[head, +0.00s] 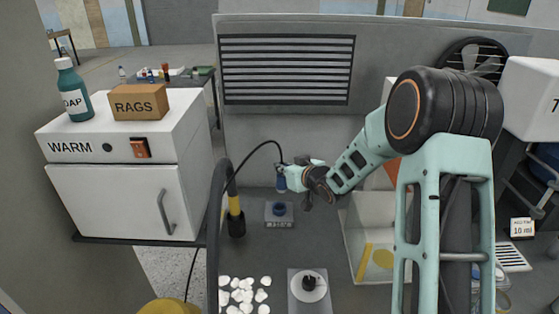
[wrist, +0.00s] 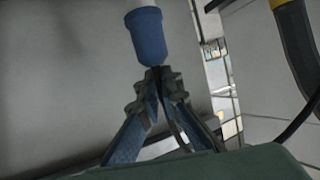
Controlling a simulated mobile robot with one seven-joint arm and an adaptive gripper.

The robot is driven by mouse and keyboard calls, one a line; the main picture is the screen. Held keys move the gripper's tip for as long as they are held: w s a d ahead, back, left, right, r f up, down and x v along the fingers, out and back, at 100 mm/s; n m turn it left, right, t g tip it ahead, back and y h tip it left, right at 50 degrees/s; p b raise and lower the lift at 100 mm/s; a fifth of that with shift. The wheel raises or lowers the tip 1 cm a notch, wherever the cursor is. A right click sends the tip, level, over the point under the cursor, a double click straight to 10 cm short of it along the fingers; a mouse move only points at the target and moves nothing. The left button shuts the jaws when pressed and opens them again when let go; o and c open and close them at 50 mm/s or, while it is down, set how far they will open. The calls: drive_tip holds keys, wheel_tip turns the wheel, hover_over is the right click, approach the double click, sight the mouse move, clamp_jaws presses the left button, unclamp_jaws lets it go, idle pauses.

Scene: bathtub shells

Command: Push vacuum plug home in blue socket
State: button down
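The vacuum plug (wrist: 147,40) has a rounded blue body and a pale end. In the wrist view my gripper (wrist: 158,76) has its fingertips close together at the narrow dark end of the plug, seemingly pinching it there. In the head view the plug (head: 281,184) hangs just below my gripper (head: 283,169), with a thin black hose arching to it from the left. The blue socket (head: 279,209) sits on a small grey block (head: 279,224) below the plug. A gap shows between plug and socket.
A thick black pipe (head: 213,240) and a yellow-banded post (head: 235,205) stand left of the socket. White pebbles (head: 243,292) and a grey plate (head: 298,302) with a black knob lie nearer. An open pale bin (head: 358,230) is at right; a vented wall stands behind.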

sight(282, 191)
drive_tip(key=shift+w+a+f+y, duration=0.2)
drive_tip(key=shift+a+y, duration=0.1)
drive_tip(key=shift+a, duration=0.1)
drive_tip(key=shift+f, duration=0.1)
drive_tip(key=shift+f+b, duration=2.6)
drive_tip(key=shift+f, duration=0.15)
drive_tip(key=shift+s+f+b, duration=0.1)
drive_tip(key=shift+f+b, duration=1.05)
drive_tip(key=shift+b, duration=0.2)
drive_tip(key=shift+f, duration=0.35)
drive_tip(key=c, duration=2.1)
unclamp_jaws()
